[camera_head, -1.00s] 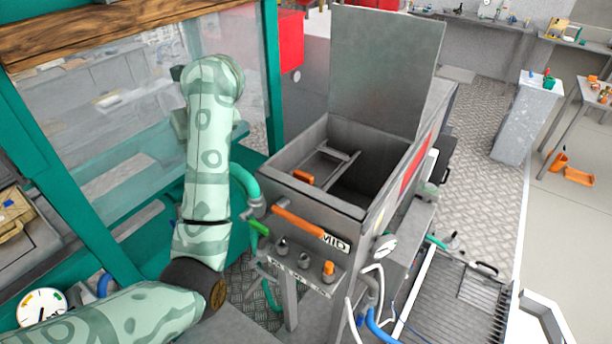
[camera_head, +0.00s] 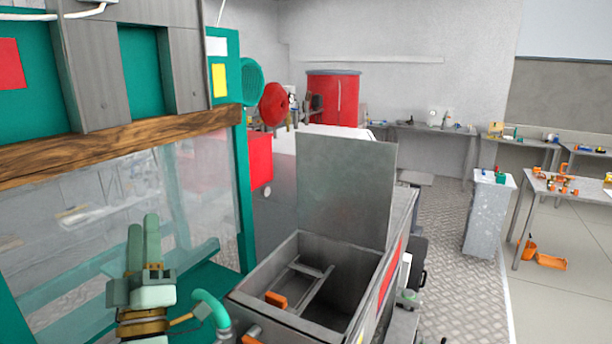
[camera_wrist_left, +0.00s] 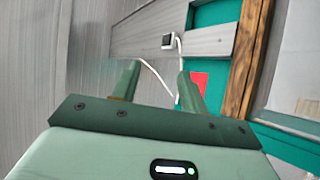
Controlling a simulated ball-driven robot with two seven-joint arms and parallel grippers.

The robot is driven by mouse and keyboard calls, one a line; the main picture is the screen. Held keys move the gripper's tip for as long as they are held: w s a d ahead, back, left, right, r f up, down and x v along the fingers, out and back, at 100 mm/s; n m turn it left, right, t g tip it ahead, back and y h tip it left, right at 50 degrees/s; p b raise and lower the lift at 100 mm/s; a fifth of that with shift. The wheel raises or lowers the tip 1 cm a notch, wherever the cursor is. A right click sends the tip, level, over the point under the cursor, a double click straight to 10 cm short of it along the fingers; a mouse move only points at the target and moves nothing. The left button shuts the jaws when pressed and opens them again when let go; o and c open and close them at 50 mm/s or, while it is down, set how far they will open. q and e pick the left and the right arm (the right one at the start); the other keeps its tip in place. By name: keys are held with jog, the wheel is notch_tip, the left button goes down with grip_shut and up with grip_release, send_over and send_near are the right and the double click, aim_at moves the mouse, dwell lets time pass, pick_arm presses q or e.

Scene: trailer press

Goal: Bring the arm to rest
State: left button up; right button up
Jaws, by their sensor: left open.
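My left gripper (camera_head: 144,246) points up in the lower left of the head view, in front of the press's clear panel (camera_head: 75,235). Its two pale green fingers stand apart with nothing between them. The left wrist view shows the same open fingers (camera_wrist_left: 155,85), with a grey wall and part of the teal frame (camera_wrist_left: 215,12) beyond. Most of the left arm is below the head view. My right gripper is in neither view.
A grey metal bin (camera_head: 262,272) with a raised lid (camera_head: 345,190) stands right of the gripper. A wooden beam (camera_head: 110,148) crosses the teal press frame above it. A teal hose (camera_head: 212,308) curves close by.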

pick_arm(q)
jog(key=s+d+f+m+g+h, duration=0.2)
jog(key=d+f+m+g+h, duration=0.3)
jog(key=f+m, duration=0.4)
jog(key=s+d+f+m+g+h, duration=0.1)
jog(key=d+f+m+g+h, duration=0.25)
jog(key=f+m+h, duration=0.5)
jog(key=s+a+f+m+g+y, duration=0.4)
jog(key=s+a+f+g+y, duration=0.65)
jog(key=s+f, duration=0.55)
jog(key=s+d+f+g+h+b, duration=0.1)
jog(key=s+f+b, duration=0.15)
jog(key=f, duration=0.85)
jog(key=s+d+f+n+g+h+b, duration=0.1)
jog(key=d+f+h+b, duration=0.15)
jog(key=f, duration=0.95)
jog(key=s+f+g+h+b, duration=0.1)
jog(key=s+f+b, duration=0.15)
jog(key=f, duration=0.85)
jog(key=s+f+n+g+b, duration=0.2)
jog(key=s+f+b, duration=0.5)
jog(key=s+f, duration=1.1)
notch_tip(320, 180, down, 3)
jog(key=shift+s+n+g+h, duration=0.2)
jog(key=shift+n+g+h, duration=0.25)
jog(key=shift+n, duration=0.1)
